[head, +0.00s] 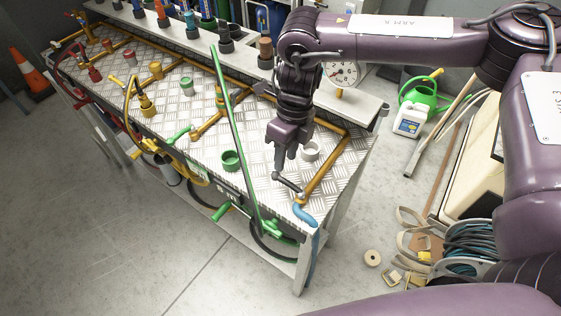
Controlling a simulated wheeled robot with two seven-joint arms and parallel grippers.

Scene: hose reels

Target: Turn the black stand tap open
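The workbench (330,195) has a tread-plate top with brass pipes and coloured taps. A dark, near-black lever (286,182) is at its front right corner, beside the end of a brass pipe (327,166) and a blue hose end (305,213). It looks like the black tap's handle; the tap body is mostly hidden. My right gripper (281,167) points down just above this lever. Whether it touches the lever, and whether its fingers are apart, I cannot tell. My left gripper is out of view.
A long green bar (236,135) slants across the bench left of my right gripper. A pressure gauge (343,73) is behind. Hoses (470,245) and straps lie on the right floor.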

